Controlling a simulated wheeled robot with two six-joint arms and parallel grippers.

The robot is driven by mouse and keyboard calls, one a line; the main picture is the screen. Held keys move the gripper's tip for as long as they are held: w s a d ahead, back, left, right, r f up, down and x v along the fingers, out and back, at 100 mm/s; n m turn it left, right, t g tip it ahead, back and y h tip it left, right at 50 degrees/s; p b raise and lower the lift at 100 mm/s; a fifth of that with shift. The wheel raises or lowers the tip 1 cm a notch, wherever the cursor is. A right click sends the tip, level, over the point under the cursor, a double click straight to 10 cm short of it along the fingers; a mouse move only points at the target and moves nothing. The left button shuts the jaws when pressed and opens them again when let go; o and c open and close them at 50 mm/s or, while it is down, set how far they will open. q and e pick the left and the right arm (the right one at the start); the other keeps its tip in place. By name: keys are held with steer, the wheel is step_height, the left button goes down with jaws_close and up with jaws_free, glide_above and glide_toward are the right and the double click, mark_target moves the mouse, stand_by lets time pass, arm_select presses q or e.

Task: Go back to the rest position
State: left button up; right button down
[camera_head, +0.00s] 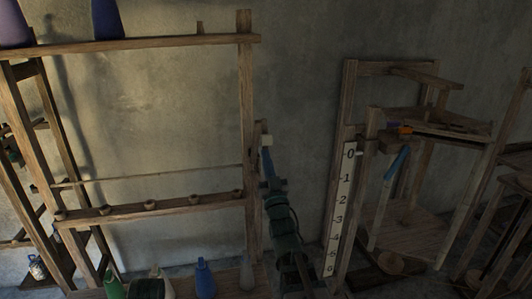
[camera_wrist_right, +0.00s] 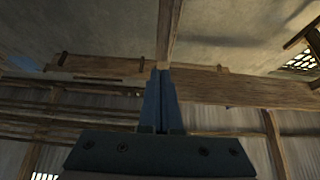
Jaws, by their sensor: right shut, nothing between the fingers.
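My right gripper (camera_head: 267,160) is at the end of my dark arm, which reaches up from the bottom middle of the head view. It is beside the right upright of the wooden rack (camera_head: 250,110); I cannot tell whether it touches. A small pale block shows at its tip. In the right wrist view my right gripper (camera_wrist_right: 161,72) points up with both fingers together, nothing between them. A wooden post and a crossbeam (camera_wrist_right: 240,90) lie beyond the fingertips. My left gripper is not in view.
Cones, blue (camera_head: 205,280) and green (camera_head: 114,286) among them, stand on the rack's low shelf. More stand on its top shelf (camera_head: 150,44). A numbered scale board (camera_head: 341,205) and a wooden frame (camera_head: 430,128) stand to the right. Bare wall shows between rack and frame.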

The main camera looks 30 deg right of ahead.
steer(key=shift+s+a+f, duration=0.1)
steer(key=shift+s+f, duration=0.05)
steer(key=shift+s, duration=0.1)
steer(key=w+a+f+n+g+y, duration=0.1)
steer(key=w+a+f+g+y, duration=0.15)
steer(key=a+f, duration=0.3)
steer(key=w+a+f+g+y, duration=0.1)
steer(key=w+a+f+g, duration=0.1)
steer(key=a+f+g, duration=0.3)
steer(key=s+a+f+n+g+y, duration=0.1)
steer(key=s+a+f+g, duration=0.1)
steer(key=a+f, duration=0.3)
steer(key=s+a+f+n+g+y, duration=0.1)
steer(key=s+a+f+g, duration=0.2)
steer(key=f, duration=0.5)
steer(key=s+a+f+n+g, duration=0.1)
steer(key=s+a+f+g, duration=0.2)
steer(key=s, duration=0.4)
steer(key=s+a+f+n+g, duration=0.1)
steer(key=s+a+f+g, duration=0.2)
steer(key=s, duration=0.4)
steer(key=s+a+f+n+g+p, duration=0.1)
steer(key=s+a+g, duration=0.3)
steer(key=s, duration=0.4)
steer(key=shift+a+f+n+g+h, duration=0.15)
steer(key=shift+f+n+g+h, duration=0.25)
steer(key=shift+f, duration=0.5)
